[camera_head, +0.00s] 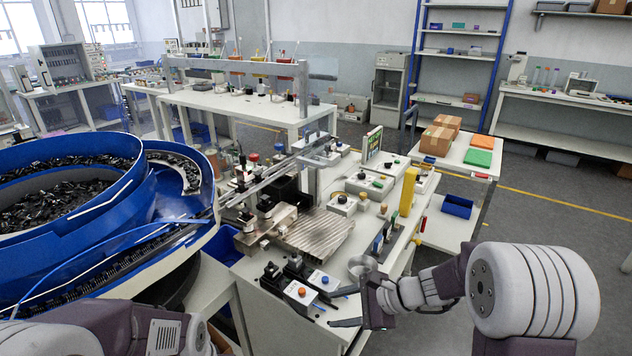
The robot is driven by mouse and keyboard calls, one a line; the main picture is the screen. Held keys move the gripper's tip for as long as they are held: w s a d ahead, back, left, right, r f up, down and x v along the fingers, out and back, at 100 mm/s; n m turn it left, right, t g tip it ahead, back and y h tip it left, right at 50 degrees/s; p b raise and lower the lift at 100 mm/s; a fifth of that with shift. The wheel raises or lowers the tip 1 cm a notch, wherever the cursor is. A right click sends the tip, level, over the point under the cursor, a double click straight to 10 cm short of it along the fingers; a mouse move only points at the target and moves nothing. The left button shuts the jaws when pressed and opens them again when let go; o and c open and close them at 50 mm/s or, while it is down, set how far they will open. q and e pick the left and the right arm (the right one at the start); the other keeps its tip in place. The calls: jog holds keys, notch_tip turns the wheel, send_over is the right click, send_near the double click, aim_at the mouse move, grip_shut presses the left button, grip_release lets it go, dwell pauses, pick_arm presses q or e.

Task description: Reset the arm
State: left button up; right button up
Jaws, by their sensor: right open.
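My right arm comes in from the lower right. Its gripper (343,307) is open, with its fingers pointing left, over the front right part of the white workbench (258,315). Nothing shows between the fingers. The fingers are close to a small box with a blue button (324,281); I cannot tell if they touch. Part of my left arm shows along the bottom left edge, and its gripper is out of view. The large blue feeder bowl (135,190) on the left holds many black connectors (50,190).
A box with an orange button (302,294) and a ribbed metal plate (318,234) are on the bench. A small metal cup (361,266) is just behind my right gripper. A side table (462,166) holds cardboard boxes (437,140). Floor is clear at right.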

jog(key=s+a+r+n+g+p, duration=0.2)
jog(key=s+a+r+n+p, duration=0.15)
jog(key=s+r+p, duration=0.45)
pick_arm(q)
notch_tip(320, 180, up, 11)
jog(key=p, duration=0.1)
jog(key=shift+p, duration=0.35)
pick_arm(e)
jog(key=s+d+f+n+h, duration=0.1)
jog(key=s+d+n+h, duration=0.2)
jog(key=d+n, duration=0.3)
jog(key=s+d+f+n+g+h, duration=0.1)
jog(key=s+d+n+h, duration=0.2)
jog(key=d+n+h, duration=0.2)
jog(key=shift+s+d+f+n+h, duration=0.3)
jog(key=shift+d+n, duration=0.55)
jog(key=shift+d, duration=0.35)
